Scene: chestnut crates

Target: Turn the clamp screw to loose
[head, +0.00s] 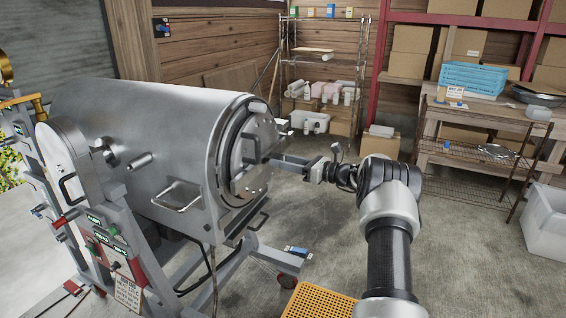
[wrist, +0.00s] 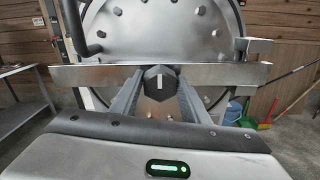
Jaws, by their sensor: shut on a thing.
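The clamp screw (wrist: 158,82) is a dark hexagonal knob with a white line, at the middle of a flat metal bar (wrist: 95,75) across the round door (wrist: 125,30) of a steel drum. The white line stands about upright in the wrist view. My gripper (wrist: 160,90) is shut on the knob, with one finger on each side of it. In the head view my gripper (head: 277,160) reaches in from the right to the door face of the drum (head: 150,130). The knob is too small to make out clearly there.
A black handle (wrist: 76,25) sticks out at the door's upper left. An orange crate (head: 318,302) stands on the floor near my arm. A workbench (head: 480,122) and a wire shelf (head: 325,60) stand behind. Open concrete floor lies between.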

